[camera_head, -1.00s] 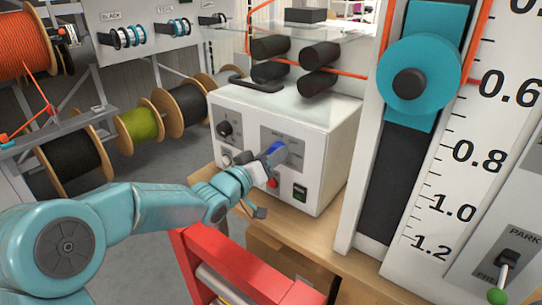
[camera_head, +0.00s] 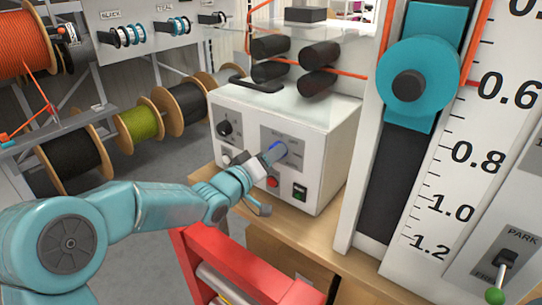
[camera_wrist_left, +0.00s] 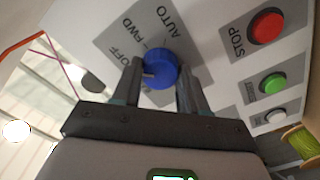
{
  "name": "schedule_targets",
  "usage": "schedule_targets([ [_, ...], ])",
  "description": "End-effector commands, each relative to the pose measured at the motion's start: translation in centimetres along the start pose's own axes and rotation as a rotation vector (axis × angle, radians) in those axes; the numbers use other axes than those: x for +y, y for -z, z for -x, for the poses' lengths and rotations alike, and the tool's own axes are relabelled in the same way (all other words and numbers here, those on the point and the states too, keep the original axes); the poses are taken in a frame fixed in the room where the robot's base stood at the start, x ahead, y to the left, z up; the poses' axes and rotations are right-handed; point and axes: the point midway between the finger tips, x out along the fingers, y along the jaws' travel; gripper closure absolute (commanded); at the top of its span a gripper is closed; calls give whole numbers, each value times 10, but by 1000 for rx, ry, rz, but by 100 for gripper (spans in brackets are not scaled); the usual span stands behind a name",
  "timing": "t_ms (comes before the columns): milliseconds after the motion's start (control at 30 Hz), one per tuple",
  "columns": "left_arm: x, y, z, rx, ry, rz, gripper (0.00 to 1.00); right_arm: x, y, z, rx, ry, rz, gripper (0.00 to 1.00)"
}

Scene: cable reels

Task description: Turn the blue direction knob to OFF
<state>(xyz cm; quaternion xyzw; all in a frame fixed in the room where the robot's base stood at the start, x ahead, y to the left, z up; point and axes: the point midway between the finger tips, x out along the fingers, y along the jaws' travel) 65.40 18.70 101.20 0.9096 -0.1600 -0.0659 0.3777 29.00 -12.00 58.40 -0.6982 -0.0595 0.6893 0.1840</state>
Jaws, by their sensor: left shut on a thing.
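The blue direction knob (camera_head: 277,150) is on the front panel of the white control box (camera_head: 325,165). In the left wrist view the knob (camera_wrist_left: 161,68) sits between the two dark fingers of my left gripper (camera_wrist_left: 163,75). The labels OFF, FWD and AUTO show around it. A small pale mark shows at the knob's left side, on the side of the OFF label; its exact pointing is hard to tell. In the head view my left gripper (camera_head: 264,160) reaches the knob from the lower left and is shut on it. My right gripper is not in view.
A red STOP button (camera_wrist_left: 266,27), a green button (camera_wrist_left: 272,83) and a white button (camera_wrist_left: 276,117) are beside the knob. A black dial (camera_head: 226,128) is left on the box. A red frame (camera_head: 240,265) stands below my left forearm. A ruled scale (camera_head: 455,150) rises at right.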

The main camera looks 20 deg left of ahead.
Motion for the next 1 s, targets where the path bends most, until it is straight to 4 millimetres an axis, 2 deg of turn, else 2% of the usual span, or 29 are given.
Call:
schedule_targets([
  [67, 0, -1, 0, -2, -1, -1, 88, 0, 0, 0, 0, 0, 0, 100],
  [100, 0, -1, 0, -2, -1, -1, 44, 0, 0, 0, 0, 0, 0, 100],
  [133, 0, -1, 0, -2, -1, -1, 35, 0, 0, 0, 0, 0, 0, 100],
  [167, 0, -1, 0, -2, -1, -1, 32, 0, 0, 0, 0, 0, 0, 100],
  [433, 0, 0, 0, -1, 0, -1, 32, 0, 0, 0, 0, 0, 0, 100],
  [567, -1, 0, 11, 0, 0, -1, 32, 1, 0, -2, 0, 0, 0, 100],
  [667, -1, 0, 30, 1, 1, -2, 32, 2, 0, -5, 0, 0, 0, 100],
  [1000, -1, 0, 120, 3, 1, -2, 32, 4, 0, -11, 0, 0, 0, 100],
])
